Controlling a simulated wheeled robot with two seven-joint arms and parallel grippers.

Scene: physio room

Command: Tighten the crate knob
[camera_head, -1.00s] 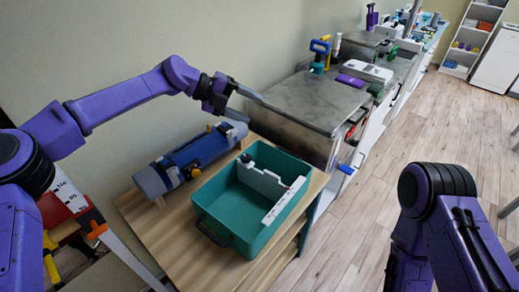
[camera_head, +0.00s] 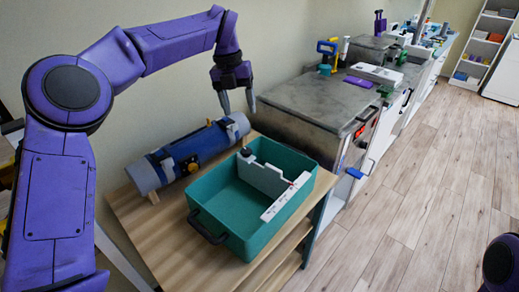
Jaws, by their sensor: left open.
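The teal crate (camera_head: 212,253) stands on a wooden shelf unit, with a white divider (camera_head: 268,180) inside it. A small dark knob (camera_head: 246,152) shows at the divider's far left end, by the crate's back wall. My left gripper (camera_head: 238,110) points down with its two fingers apart and nothing between them. In the picture it is above the knob and apart from it; the exact height gap is hard to tell. My right gripper is out of view; only a bit of my right arm shows at the bottom right corner.
A blue and grey cylinder (camera_head: 186,157) lies on wooden supports behind the crate, close below my left gripper in the picture. The wooden top (camera_head: 165,240) is bare at the front left. A grey-topped cabinet (camera_head: 310,100) adjoins at the right. The floor beyond is clear.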

